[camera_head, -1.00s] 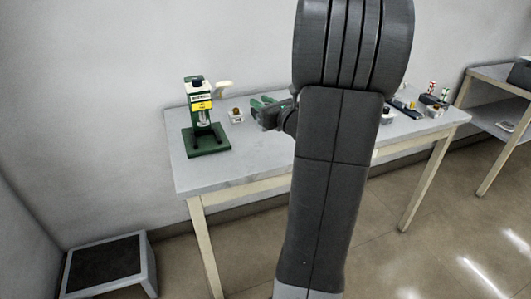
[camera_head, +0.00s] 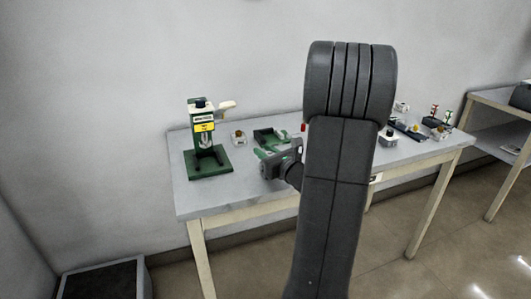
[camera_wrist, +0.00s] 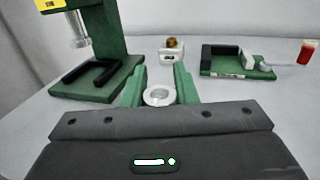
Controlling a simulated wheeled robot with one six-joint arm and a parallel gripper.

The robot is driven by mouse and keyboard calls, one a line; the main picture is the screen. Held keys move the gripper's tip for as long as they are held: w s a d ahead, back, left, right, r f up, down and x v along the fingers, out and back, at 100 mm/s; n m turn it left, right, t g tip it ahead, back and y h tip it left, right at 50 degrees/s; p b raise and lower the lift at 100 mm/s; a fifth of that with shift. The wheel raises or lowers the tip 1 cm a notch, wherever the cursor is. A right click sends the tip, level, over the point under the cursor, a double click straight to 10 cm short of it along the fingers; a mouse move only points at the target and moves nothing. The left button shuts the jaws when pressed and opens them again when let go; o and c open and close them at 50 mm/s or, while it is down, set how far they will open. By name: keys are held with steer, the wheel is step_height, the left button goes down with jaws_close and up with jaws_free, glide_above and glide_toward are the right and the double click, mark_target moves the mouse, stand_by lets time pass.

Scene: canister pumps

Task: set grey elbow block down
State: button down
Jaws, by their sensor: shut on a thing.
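My gripper (camera_wrist: 159,92) has two green fingers and is shut on a light grey piece with a round opening, which I take to be the grey elbow block (camera_wrist: 159,97). Only its ring-shaped top shows between the fingers; the gripper body hides the rest. In the head view my gripper (camera_head: 264,154) is over the left part of the grey table (camera_head: 215,194), right of the green pump stand. The block cannot be made out there. I cannot tell whether the block touches the table top.
The green pump stand (camera_head: 204,158) is at left, with a white block with a brass knob (camera_wrist: 172,51) beyond my fingers.

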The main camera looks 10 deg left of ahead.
steer(key=c, duration=1.1)
jaws_free()
steer(key=shift+c, duration=0.2)
steer(key=shift+r+p, duration=0.2)
steer(key=shift+p, duration=0.1)
steer(key=v, duration=1.2)
steer(key=shift+p, duration=0.3)
